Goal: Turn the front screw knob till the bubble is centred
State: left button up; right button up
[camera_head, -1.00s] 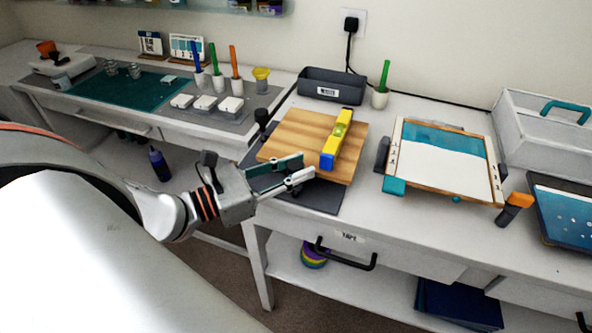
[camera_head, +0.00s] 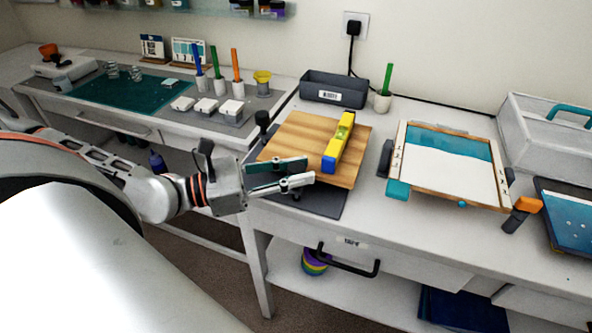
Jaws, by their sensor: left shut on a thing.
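A wooden board (camera_head: 300,135) lies on a dark mat (camera_head: 322,202) near the table's front edge. A yellow spirit level (camera_head: 338,150) with a blue near end lies on the board. Its green vial (camera_head: 344,129) shows, but the bubble is too small to make out. Another dark knob (camera_head: 262,120) stands at the board's back left. My right gripper is not in view.
A grey bin (camera_head: 333,92) and a cup with a green stick (camera_head: 383,100) stand behind the board. A framed screen (camera_head: 447,165) is to the right, with an orange-topped tool (camera_head: 522,213) beside it. A drawer handle (camera_head: 347,262) juts out below the front edge.

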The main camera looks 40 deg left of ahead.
pick_arm(q)
jog(key=shift+s+f, duration=0.15)
jog(key=shift+f, duration=0.15)
jog(key=o, duration=1.1)
jog(key=shift+r, duration=0.1)
jog(key=shift+r, duration=0.1)
jog(key=v, duration=1.2)
jog(key=shift+d, duration=0.1)
